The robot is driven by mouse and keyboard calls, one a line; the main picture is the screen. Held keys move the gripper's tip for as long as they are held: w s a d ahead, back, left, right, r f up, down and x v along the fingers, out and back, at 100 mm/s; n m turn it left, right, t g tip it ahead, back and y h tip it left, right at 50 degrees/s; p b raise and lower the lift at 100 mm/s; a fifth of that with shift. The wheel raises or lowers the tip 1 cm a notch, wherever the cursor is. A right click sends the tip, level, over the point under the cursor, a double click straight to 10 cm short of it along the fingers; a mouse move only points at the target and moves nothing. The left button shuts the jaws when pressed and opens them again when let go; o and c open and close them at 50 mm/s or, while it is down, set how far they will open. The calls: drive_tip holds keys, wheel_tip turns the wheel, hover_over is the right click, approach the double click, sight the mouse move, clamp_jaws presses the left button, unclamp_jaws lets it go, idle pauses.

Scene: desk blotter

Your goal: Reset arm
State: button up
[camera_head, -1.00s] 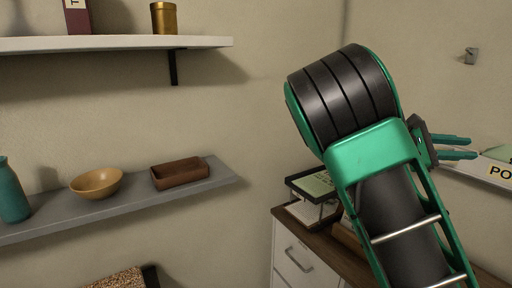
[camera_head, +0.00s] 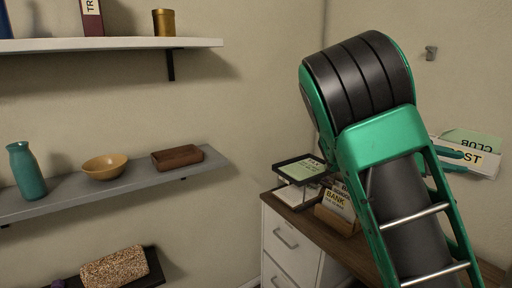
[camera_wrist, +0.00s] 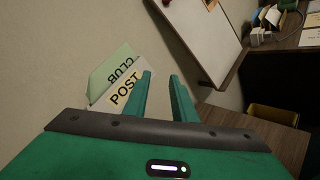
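My gripper (camera_wrist: 162,97) shows its two green fingers in the wrist view. They are spread apart with nothing between them.
A wooden-topped cabinet (camera_head: 295,217) stands under my arm, with a paper tray (camera_head: 300,170) and a sorter with a BANK card (camera_head: 336,205). At left, a grey shelf (camera_head: 135,180) bears a teal vase (camera_head: 27,172), a bowl (camera_head: 105,167) and a brown box (camera_head: 177,158).

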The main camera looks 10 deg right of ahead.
drive_tip(key=s+f+m+y, duration=0.8)
drive_tip(key=s+f, duration=0.4)
drive_tip(key=f, duration=0.4)
drive_tip(key=s+a+m+t+y, duration=0.1)
drive_tip(key=s+a+m+y, duration=0.2)
drive_tip(key=s+a, duration=0.3)
drive_tip(key=s+a+m+t+y, duration=0.1)
drive_tip(key=s+a+m+y, duration=0.2)
drive_tip(key=a, duration=1)
drive_tip(key=s+y, duration=0.2)
drive_tip(key=s, duration=0.1)
drive_tip(key=shift+s+f+t, duration=0.25)
drive_tip(key=shift+s+t, duration=0.15)
